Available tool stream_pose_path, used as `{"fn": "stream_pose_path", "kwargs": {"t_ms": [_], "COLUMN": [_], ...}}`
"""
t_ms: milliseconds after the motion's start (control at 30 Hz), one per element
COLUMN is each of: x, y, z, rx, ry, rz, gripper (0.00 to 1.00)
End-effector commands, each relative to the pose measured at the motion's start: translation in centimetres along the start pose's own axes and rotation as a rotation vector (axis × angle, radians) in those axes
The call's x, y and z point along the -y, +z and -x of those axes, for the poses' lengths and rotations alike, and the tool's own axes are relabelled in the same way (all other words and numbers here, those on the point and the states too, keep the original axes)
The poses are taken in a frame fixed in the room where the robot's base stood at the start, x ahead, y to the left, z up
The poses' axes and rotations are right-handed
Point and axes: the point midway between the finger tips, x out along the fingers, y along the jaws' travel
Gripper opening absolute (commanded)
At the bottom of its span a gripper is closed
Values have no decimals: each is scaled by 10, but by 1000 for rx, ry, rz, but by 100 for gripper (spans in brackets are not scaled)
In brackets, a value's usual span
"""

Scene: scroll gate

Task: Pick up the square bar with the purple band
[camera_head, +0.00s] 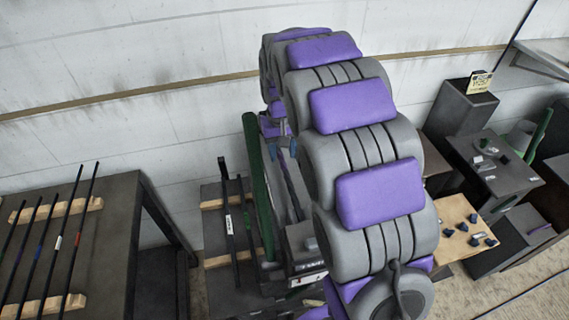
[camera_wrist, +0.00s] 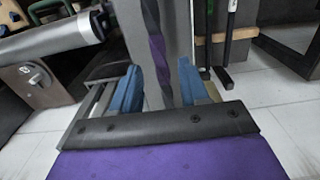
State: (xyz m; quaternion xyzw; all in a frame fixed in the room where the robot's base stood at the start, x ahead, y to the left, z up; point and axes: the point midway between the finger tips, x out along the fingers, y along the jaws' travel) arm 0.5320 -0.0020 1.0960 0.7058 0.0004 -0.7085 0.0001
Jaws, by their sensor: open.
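A dark bar with a purple stretch (camera_wrist: 157,47) runs upright through the middle of the wrist view and looks twisted. My gripper (camera_wrist: 160,68) is open, with one blue-padded finger on each side of this bar in the picture. Whether either finger touches the bar, and how deep it lies between them, I cannot tell. In the head view a dark, partly purple bar (camera_head: 289,183) stands beside the green post, partly hidden by my arm.
A left table (camera_head: 118,215) holds several thin dark bars on wooden rests. A middle rack (camera_head: 213,247) holds dark bars beside a green post (camera_head: 258,185). A grey stand (camera_head: 497,178) and a wooden board with small dark pieces (camera_head: 452,208) are at right.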

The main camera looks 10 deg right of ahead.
Motion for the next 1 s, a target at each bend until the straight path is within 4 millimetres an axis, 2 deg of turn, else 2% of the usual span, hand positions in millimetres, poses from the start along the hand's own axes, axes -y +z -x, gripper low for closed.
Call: {"fn": "stream_pose_path", "kwargs": {"t_ms": [33,133,400,867,1000], "x": [0,-1,-1,-1,-1], "y": [0,0,-1,-1,-1], "z": [-11,-22,-24,-24,-24], "rx": [2,0,-3,-3,-2], "ry": [0,0,-1,-1,-1], "rz": [0,0,0,0,0], "gripper": [45,45,44,0,0]}}
